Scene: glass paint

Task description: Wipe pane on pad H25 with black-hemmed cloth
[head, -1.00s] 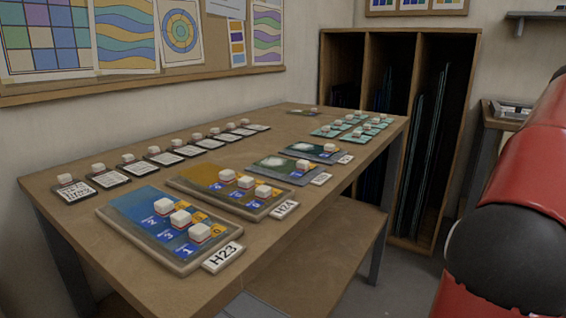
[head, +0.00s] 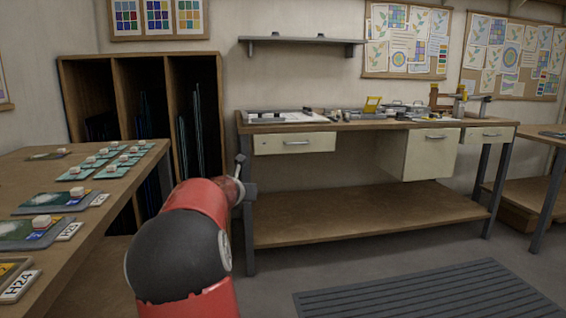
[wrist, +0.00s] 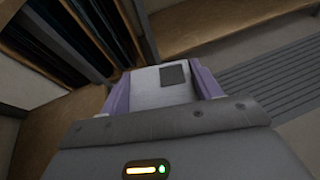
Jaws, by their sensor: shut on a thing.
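My gripper (wrist: 163,88) shows in the wrist view with two purple fingers. It is shut on a white, flat-faced thing (wrist: 146,84) with a dark grey square on it. No black hem shows, so I cannot tell whether this belongs to the cloth. In the head view the pad tagged H24 (head: 8,271) is cut off at the left edge.
The wooden table (head: 85,262) fills the left, with several teal pieces (head: 112,172) at its far end. A rack (head: 67,90) stands behind. A workbench (head: 375,126) with tools is ahead. A grey slatted mat (head: 420,298) lies on otherwise open floor.

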